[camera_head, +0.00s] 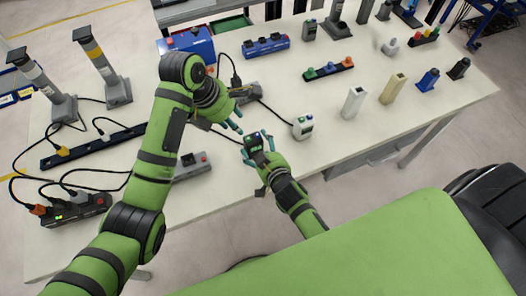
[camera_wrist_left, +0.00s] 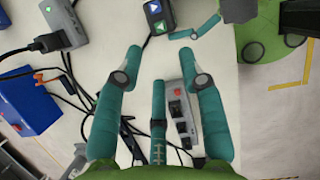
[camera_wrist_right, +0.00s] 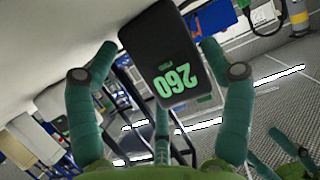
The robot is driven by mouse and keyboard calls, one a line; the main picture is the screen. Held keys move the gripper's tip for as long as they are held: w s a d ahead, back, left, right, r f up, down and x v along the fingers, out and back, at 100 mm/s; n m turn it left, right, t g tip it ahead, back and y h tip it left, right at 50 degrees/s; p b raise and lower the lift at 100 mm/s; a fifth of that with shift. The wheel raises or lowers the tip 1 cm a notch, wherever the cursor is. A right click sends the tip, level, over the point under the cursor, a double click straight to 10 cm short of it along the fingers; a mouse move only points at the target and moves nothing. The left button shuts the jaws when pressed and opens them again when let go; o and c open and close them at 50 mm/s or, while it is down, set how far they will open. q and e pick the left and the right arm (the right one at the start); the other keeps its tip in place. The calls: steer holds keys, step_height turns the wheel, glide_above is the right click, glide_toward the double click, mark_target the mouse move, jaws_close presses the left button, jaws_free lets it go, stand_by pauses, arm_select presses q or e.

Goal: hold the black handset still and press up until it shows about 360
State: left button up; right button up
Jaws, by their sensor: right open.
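The black handset (camera_head: 254,141) is at the table's front edge, between the fingers of my right gripper (camera_head: 257,144). In the right wrist view the handset (camera_wrist_right: 158,48) shows green digits reading 260, turned in the picture. My right gripper is open, with a finger on each side of it; contact is unclear. In the left wrist view the handset (camera_wrist_left: 157,15) shows a blue and a green arrow button at the top edge. My left gripper (camera_head: 240,110) is open and empty, above the table and apart from the handset. Which button is up is unclear.
A white-green device (camera_head: 303,127) stands right of the handset. A grey box with a red button (camera_head: 192,166) lies to the left, with cables and a power strip (camera_head: 90,148) beyond. A blue box (camera_head: 186,45) stands behind. Bare table lies to the front right.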

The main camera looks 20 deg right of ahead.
steer(key=shift+c, duration=0.4)
steer(key=c, duration=0.8)
arm_select(q)
jaws_close()
stand_by(0.3)
